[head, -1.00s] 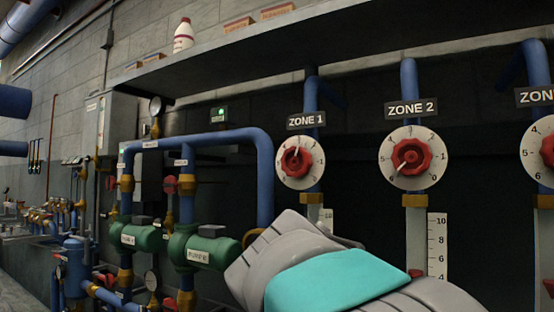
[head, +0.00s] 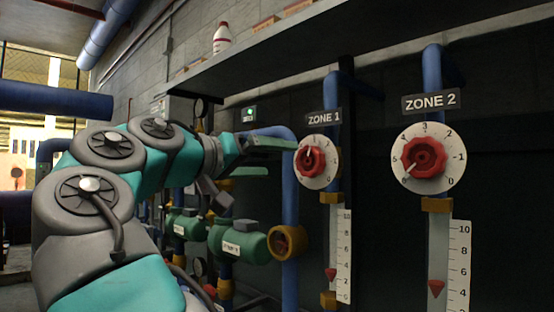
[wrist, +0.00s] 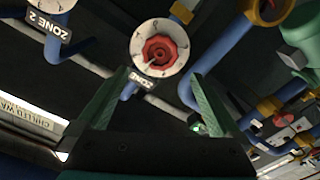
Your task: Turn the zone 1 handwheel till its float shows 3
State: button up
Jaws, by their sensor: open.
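The zone 1 handwheel (head: 311,160) is a red lobed knob with a pale pointer line, on a white numbered dial (head: 326,180) under the ZONE 1 sign (head: 324,118). My gripper (head: 282,157) is open and empty, just left of the dial. In the wrist view the handwheel (wrist: 160,50) lies ahead, beyond the tips of my open gripper (wrist: 160,75), roughly centred between them and apart from both. The red zone 1 float (head: 330,275) sits between 2 and 4 on its white scale (head: 344,240).
The zone 2 handwheel (head: 423,157) and its float (head: 436,289) stand to the right. A blue pipe (head: 290,215) and green pumps (head: 240,243) are below and behind my gripper. A shelf (head: 270,55) runs above, with a white bottle (head: 222,40) on it.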

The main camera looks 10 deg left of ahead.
aim_at(307, 162)
jog(key=shift+x, duration=4.65)
jog(key=shift+c, duration=0.2)
jog(key=c, duration=1.2)
jog(key=shift+r+n, duration=0.1)
jog(key=shift+n, duration=0.2)
jog(key=shift+c, duration=0.2)
jog(key=shift+n, duration=0.3)
jog(key=shift+p, duration=0.35)
jog(key=shift+n+p, duration=0.3)
jog(key=shift+p, duration=0.1)
